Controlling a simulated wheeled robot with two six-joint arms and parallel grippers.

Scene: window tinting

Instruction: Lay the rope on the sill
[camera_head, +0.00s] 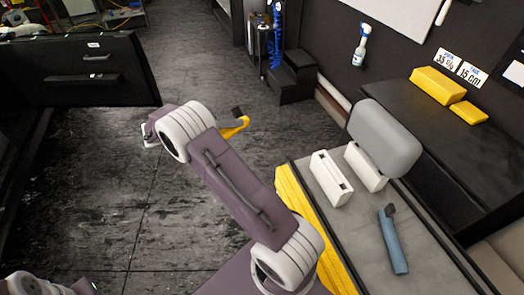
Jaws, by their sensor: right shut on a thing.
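My right arm reaches up from the bottom middle, and its link and white joint hide most of the right gripper (236,120). A bright yellow curved piece with a dark end (240,123) shows just past the arm and seems to be held there. I cannot tell if it is the rope, and no other thing clearly reads as a rope. A black panel (75,70) with handles stands at the upper left; I cannot tell whether its top edge is the sill. Only a piece of my left arm shows at the lower left.
Yellow blocks (437,86) lie on a dark counter behind. Black steps (292,77) stand by the wall. The middle floor is clear.

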